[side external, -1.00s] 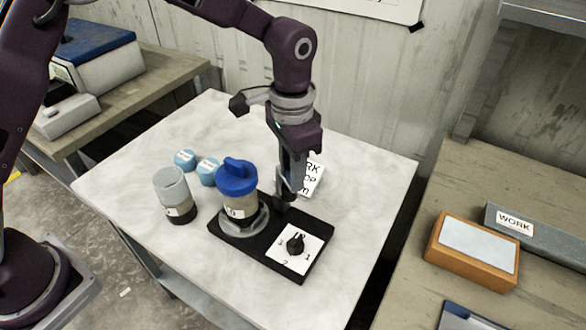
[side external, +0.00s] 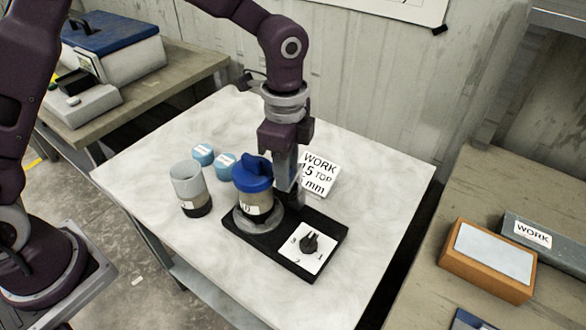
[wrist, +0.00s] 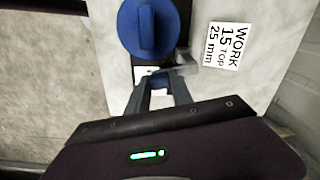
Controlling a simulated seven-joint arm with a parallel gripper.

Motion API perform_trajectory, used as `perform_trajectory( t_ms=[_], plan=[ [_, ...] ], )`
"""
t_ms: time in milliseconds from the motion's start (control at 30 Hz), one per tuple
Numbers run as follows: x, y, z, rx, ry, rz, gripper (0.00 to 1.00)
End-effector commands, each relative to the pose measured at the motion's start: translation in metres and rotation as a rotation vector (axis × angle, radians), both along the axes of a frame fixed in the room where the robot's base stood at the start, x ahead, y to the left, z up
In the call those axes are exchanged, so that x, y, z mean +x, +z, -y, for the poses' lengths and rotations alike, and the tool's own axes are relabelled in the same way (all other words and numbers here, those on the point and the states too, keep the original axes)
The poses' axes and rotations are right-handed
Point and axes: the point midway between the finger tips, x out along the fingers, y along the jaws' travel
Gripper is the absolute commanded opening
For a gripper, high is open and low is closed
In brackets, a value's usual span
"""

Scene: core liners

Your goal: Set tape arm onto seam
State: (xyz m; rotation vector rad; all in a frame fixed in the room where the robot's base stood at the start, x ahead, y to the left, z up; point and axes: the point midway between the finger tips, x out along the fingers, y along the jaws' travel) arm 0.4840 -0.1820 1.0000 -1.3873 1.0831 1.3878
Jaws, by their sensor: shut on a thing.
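A core liner with a blue cap (side external: 252,175) stands upright in a grey ring on a black fixture base (side external: 275,250). The blue cap (wrist: 145,25) is also in the wrist view. My gripper (side external: 290,190) is just right of and behind the capped liner, low over the base. In the wrist view my gripper (wrist: 160,84) is closed on a small part between its fingertips, with blue showing there. A grey arm piece (wrist: 182,69) lies beside the fingertips, close to the cap. I take the held part to be the tape arm; its contact with the seam is hidden.
A black knob on a white numbered plate (side external: 308,248) sits at the base's front right. A white WORK card (side external: 319,175) lies behind. The table's front right is clear.

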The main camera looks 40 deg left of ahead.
Motion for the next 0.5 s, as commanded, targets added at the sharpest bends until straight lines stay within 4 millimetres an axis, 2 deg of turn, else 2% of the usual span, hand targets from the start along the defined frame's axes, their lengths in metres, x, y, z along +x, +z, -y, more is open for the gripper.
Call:
perform_trajectory(
  t_ms=[200, 500],
  plan=[
    [-0.0004, 0.001, -0.0055, -0.001, -0.102, 0.002, 0.0],
    [-0.0006, 0.0011, -0.0088, -0.001, -0.167, 0.002, 0.0]
  ],
)
